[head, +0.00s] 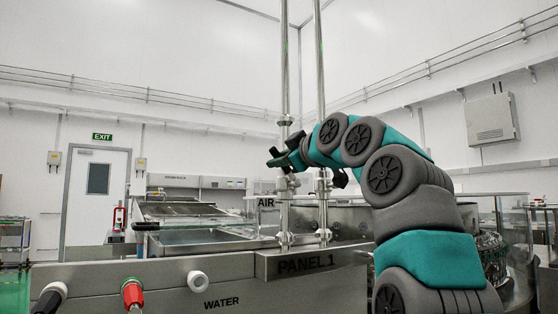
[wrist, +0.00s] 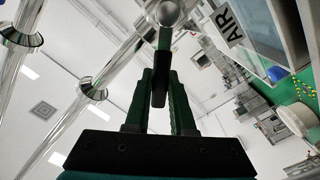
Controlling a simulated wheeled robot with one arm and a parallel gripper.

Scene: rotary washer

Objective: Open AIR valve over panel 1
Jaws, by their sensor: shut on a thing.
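The AIR label (head: 266,202) sits beside the left of two vertical steel pipes above the PANEL 1 plate (head: 306,263). It also shows in the wrist view (wrist: 231,25). My gripper (head: 276,158) is at the left pipe, at the height of its valve fittings. In the wrist view my gripper (wrist: 160,78) has its two dark green fingers shut on a black valve handle (wrist: 159,80). The handle runs from the round steel valve end (wrist: 166,12) down between the fingers. In the head view the handle is too small and covered to make out.
The second vertical pipe (head: 320,100) stands close to the right, near my arm. Below are a WATER label (head: 222,303) and red, black and white knobs on the steel front. A glass-sided machine (head: 490,250) stands at the right. Open air lies left of the pipes.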

